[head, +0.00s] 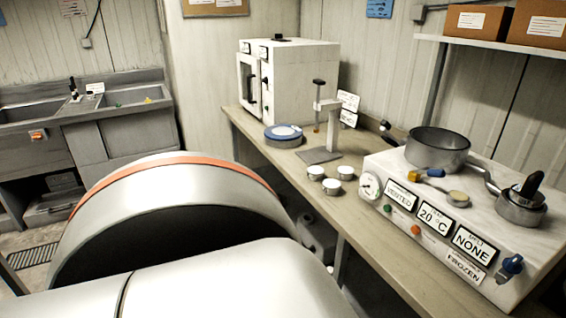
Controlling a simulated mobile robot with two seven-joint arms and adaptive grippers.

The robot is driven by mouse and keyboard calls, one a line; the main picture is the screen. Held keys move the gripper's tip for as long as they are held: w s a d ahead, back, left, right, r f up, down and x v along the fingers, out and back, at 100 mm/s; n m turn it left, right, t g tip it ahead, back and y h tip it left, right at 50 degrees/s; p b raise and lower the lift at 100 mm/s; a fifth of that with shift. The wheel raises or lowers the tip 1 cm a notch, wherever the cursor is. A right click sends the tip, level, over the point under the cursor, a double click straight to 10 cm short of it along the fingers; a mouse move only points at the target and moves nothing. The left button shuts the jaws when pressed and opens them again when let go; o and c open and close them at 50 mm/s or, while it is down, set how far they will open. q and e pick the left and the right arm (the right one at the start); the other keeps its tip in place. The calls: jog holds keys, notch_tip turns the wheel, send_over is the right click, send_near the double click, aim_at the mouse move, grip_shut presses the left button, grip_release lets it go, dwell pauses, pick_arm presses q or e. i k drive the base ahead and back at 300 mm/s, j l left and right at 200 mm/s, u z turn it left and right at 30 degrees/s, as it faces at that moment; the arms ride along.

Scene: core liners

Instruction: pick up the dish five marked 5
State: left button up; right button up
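Several small pale round dishes stand close together on the bench. One dish (316,173) is at the left, one dish (346,172) at the right and one dish (332,187) nearest. They are too small in the head view for me to read any mark, so I cannot tell which one is dish five. Neither of my grippers shows. A large silver arm link of mine with an orange band fills the lower left and hides part of the floor and bench front.
Behind the dishes are a stand (322,153) and a blue-lidded round container (284,133). A white cabinet (295,80) stands at the back. At right, a white box with displays (480,215) carries a dark pan (437,150) and a small pot (520,208). Sinks (130,98) are at left.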

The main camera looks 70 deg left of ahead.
aim_at(314, 173)
jog(key=u, duration=2)
jog(key=i+j+z, duration=0.15)
jog(key=z, duration=0.75)
jog(key=i+j+z, duration=0.15)
jog(key=j+z, duration=0.15)
jog(key=j, duration=0.15)
jog(key=j+z, duration=0.3)
jog(key=j, duration=0.2)
jog(key=i+j+z, duration=0.1)
jog(key=j, duration=0.4)
jog(key=j+z, duration=0.1)
jog(key=j, duration=0.4)
